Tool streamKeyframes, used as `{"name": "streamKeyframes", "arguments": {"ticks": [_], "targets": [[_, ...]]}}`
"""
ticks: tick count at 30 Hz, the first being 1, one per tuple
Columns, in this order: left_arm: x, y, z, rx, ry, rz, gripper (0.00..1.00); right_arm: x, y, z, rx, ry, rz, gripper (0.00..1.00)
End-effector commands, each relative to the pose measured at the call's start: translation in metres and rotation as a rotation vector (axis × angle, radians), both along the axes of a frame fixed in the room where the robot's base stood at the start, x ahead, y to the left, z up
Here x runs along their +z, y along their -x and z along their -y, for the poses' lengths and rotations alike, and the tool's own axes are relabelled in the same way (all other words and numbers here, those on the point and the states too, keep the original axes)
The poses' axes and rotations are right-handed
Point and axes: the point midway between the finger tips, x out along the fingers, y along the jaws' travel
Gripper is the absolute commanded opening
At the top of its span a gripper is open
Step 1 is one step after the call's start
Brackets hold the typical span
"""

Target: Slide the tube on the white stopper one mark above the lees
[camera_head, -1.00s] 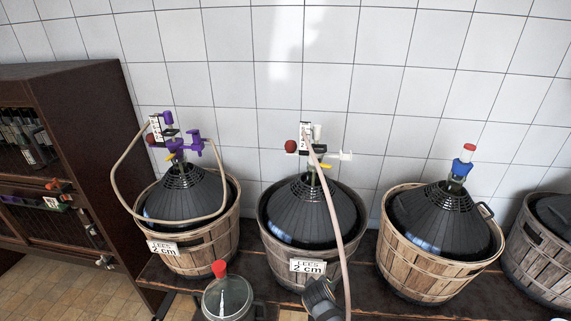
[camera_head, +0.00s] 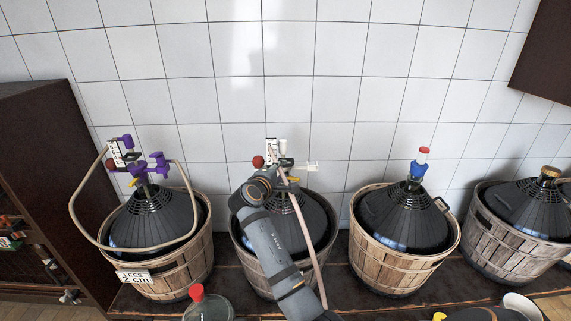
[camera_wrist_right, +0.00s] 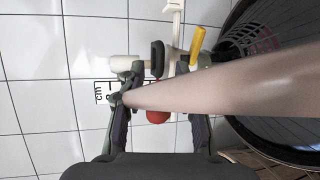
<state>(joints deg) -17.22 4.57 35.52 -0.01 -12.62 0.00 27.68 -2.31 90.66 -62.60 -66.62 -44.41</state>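The white stopper assembly (camera_head: 283,147) tops the second demijohn (camera_head: 300,222) from the left, with a red ball and yellow clip on it. Its beige tube (camera_head: 309,238) hangs down the front. My right gripper (camera_head: 270,176) is just below the stopper. In the right wrist view, my right gripper's fingers (camera_wrist_right: 158,105) are spread on either side of the red ball (camera_wrist_right: 158,117). The tube (camera_wrist_right: 225,85) crosses close in front of the camera. A scale card marked cm (camera_wrist_right: 103,93) shows beside the left finger. The tube's lower end and the lees are hidden. My left gripper is out of view.
A purple stopper assembly (camera_head: 140,163) with a looped tube stands on the left demijohn, whose basket carries a "LEES 2 cm" label (camera_head: 134,277). A blue and red stopper (camera_head: 419,166) tops the third. A dark cabinet (camera_head: 45,150) stands left. A glass jar (camera_head: 208,306) stands in front.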

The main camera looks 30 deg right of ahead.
Motion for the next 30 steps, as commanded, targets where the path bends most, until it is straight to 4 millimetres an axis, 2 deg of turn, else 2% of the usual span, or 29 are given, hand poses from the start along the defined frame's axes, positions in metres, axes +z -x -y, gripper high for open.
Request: {"name": "streamKeyframes", "arguments": {"ticks": [3, 7, 18, 25, 30], "targets": [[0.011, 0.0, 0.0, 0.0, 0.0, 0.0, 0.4, -0.001, -0.013, 0.02, -0.001, 0.003, -0.003, 0.34], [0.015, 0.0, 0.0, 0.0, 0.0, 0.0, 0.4, -0.007, -0.024, 0.032, 0.001, 0.0, -0.001, 0.34], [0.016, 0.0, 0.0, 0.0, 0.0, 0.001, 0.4, -0.011, -0.028, 0.038, 0.002, -0.003, 0.001, 0.34], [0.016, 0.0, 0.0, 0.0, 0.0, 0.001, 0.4, -0.011, -0.028, 0.038, 0.002, -0.002, 0.0, 0.02], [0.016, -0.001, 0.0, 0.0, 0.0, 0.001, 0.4, -0.011, -0.028, 0.038, 0.002, -0.002, 0.0, 0.0]]}}
